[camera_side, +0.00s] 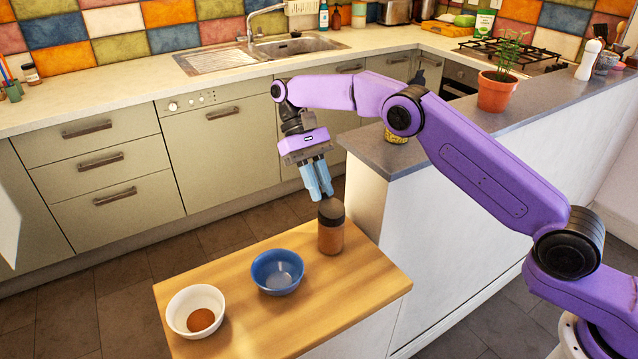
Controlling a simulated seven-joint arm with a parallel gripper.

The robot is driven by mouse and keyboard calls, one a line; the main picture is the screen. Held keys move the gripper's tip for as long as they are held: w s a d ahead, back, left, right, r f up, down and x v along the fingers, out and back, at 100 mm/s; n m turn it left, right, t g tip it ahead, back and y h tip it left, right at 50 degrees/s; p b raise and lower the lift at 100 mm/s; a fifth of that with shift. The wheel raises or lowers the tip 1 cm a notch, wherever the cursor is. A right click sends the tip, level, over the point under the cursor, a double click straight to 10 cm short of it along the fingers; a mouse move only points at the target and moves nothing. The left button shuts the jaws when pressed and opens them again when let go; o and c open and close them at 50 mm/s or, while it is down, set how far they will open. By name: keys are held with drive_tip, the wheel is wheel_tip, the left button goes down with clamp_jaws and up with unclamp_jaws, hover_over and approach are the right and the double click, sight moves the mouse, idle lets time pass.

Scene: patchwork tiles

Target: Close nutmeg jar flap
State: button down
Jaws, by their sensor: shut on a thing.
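The nutmeg jar (330,238) stands upright near the back right corner of the wooden worktop. It has a brown body and a dark lid (331,211). My gripper (321,192) points down at the lid from above, with its light blue fingers close together at the lid's top back edge. It is shut on the jar's flap, whose outline is too small and too covered by the fingers to make out. I cannot tell the flap's exact angle.
A blue bowl (263,262) stands left of the jar on the wooden worktop (250,325). A white bowl (180,297) with brown powder (201,319) is further left. The grey-topped half wall (384,158) rises right of the jar, carrying a potted plant (494,94).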

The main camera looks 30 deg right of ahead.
drive_tip(key=c, duration=1)
unclamp_jaws()
drive_tip(key=shift+c, duration=0.2)
drive_tip(key=shift+s+r, duration=0.1)
drive_tip(key=shift+r, duration=0.05)
